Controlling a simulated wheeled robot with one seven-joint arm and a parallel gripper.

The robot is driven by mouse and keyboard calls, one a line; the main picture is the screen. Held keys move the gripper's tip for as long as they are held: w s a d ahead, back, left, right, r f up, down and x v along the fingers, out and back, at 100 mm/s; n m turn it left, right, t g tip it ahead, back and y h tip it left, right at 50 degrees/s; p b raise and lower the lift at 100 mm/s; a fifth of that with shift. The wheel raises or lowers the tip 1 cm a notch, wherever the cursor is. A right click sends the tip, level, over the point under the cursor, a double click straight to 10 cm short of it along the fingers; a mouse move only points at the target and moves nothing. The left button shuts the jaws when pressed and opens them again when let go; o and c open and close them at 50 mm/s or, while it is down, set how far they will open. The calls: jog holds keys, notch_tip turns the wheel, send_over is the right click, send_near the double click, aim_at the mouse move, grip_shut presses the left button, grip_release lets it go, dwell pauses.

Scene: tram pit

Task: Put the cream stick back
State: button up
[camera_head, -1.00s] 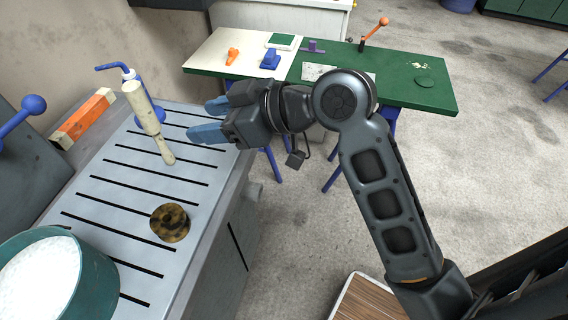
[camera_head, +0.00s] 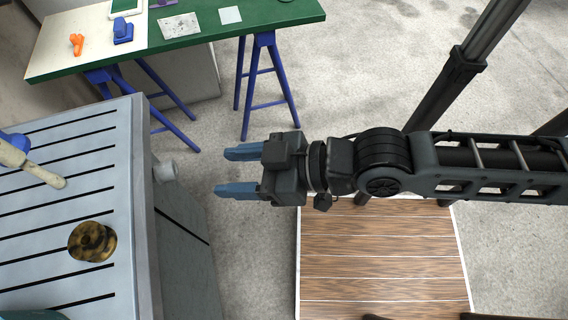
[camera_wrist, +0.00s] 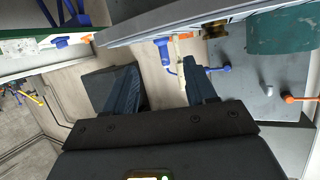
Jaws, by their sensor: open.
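The cream stick (camera_head: 38,170) lies over the grey slotted bench top (camera_head: 105,195) at the left of the head view. Its left end is cut off by the picture edge. My gripper (camera_head: 223,170) is open and empty, to the right of the bench, over the floor and apart from the stick. In the wrist view both blue fingers (camera_wrist: 160,85) are spread with nothing between them. A small pale piece beyond them may be the stick, but I cannot tell.
A round mottled brass piece (camera_head: 92,241) sits on the bench. A teal bucket (camera_wrist: 285,30) shows in the wrist view. A green table (camera_head: 200,22) on blue trestles (camera_head: 265,85) stands behind, holding an orange piece (camera_head: 77,43) and a blue piece (camera_head: 122,31). Floor between is clear.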

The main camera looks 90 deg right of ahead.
jog(key=s+a+r+n+y, duration=0.1)
jog(key=s+r, duration=0.2)
jog(key=s, duration=0.4)
jog(key=shift+s+t, duration=0.4)
